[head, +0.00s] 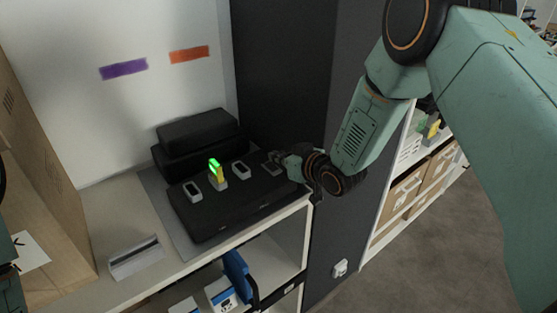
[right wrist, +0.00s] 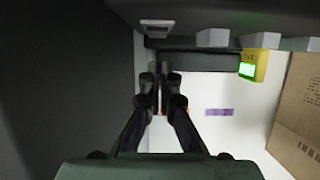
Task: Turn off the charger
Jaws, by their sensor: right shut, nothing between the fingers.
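The charger (head: 235,204) is a wide black unit with a raised back, lying on the white shelf top. Several grey sockets line its top. One holds a yellow device (head: 219,175) with a lit green display, which also shows in the right wrist view (right wrist: 258,66). At the charger's right end is a small grey framed piece, seen in the right wrist view (right wrist: 157,28); I cannot tell its setting. My right gripper (head: 277,158) is at this right end, close to the framed piece, partly hiding it. Its fingers (right wrist: 160,82) look shut and empty; contact is unclear. My left gripper is not in view.
A dark panel (head: 290,75) stands close to the right of the charger. A cardboard carton (head: 45,165) stands at the left. A grey holder (head: 135,258) sits on the shelf's front left. Purple (head: 123,69) and orange (head: 190,54) marks are on the wall.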

